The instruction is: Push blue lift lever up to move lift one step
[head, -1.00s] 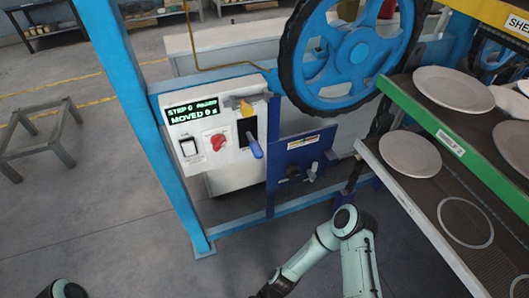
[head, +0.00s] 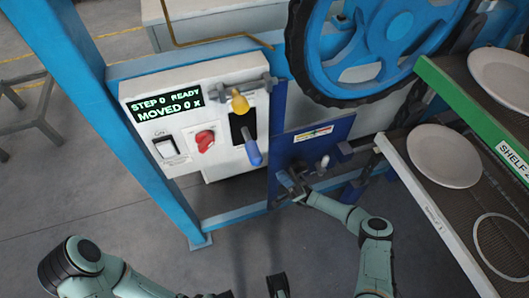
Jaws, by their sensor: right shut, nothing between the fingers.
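The blue lift lever (head: 253,153) hangs down from a dark slot in the white control box (head: 190,120), its handle pointing down. The box's display (head: 167,104) reads "STEP 0 READY" and "MOVED 0" in green. My right gripper (head: 286,181) is shut and empty in front of the blue panel, below and to the right of the lever handle, apart from it in the picture. My left arm crosses the bottom left; a dark piece (head: 277,286) at the bottom edge looks like part of my left gripper, mostly cut off.
A yellow knob (head: 239,103) sits just above the lever, with a red knob (head: 205,140) and a white switch (head: 166,149) to the left. A blue wheel (head: 375,45) stands above right. Shelves with plates (head: 444,156) are at the right. A blue post (head: 110,120) stands left.

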